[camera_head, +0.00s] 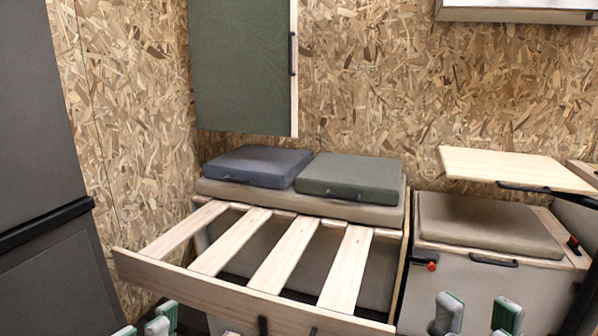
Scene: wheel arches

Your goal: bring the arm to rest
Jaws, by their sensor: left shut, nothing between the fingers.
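My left gripper (160,321) shows at the bottom left edge, only its green and grey fingertips in view. It is shut and holds nothing. It is in front of the pulled-out slatted bed frame (205,287), near its front left corner, and looks apart from it. My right gripper (476,315) shows at the bottom right, its two fingertips spread apart with nothing seen between them. It is in front of the beige bench box on the right (465,285). Both arms are out of the frame below.
A blue cushion (258,166) and a green cushion (348,178) lie on the beige bench behind the slats. A wooden tabletop (515,167) juts out above the right bench. A dark green cabinet (240,65) hangs on the wall. A tall grey unit (38,110) stands left.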

